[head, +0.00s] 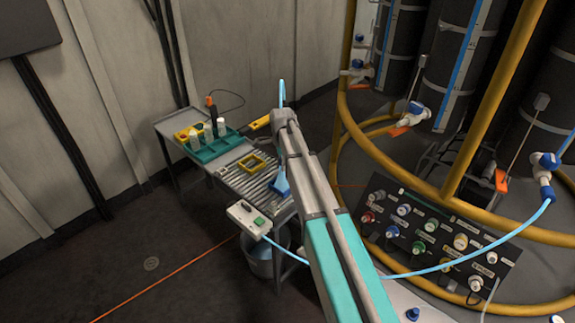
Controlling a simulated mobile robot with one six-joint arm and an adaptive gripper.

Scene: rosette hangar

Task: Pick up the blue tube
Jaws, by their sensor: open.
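A light blue tube (470,256) curves from a blue and white fitting at the right down to the left and passes behind my arm. My arm hides the middle, so I cannot tell whether these are one tube. Another short light blue piece (282,92) stands upright just beyond the far end of my arm. My arm crosses the middle of the view. I cannot make out my gripper or its fingers.
A grey slatted bench (228,176) carries a teal tray (213,146) with bottles, a yellow frame (252,163) and a blue tool (279,185). A connector panel (428,238), yellow rails (345,128) and dark cylinders stand right. An orange line crosses the clear floor left.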

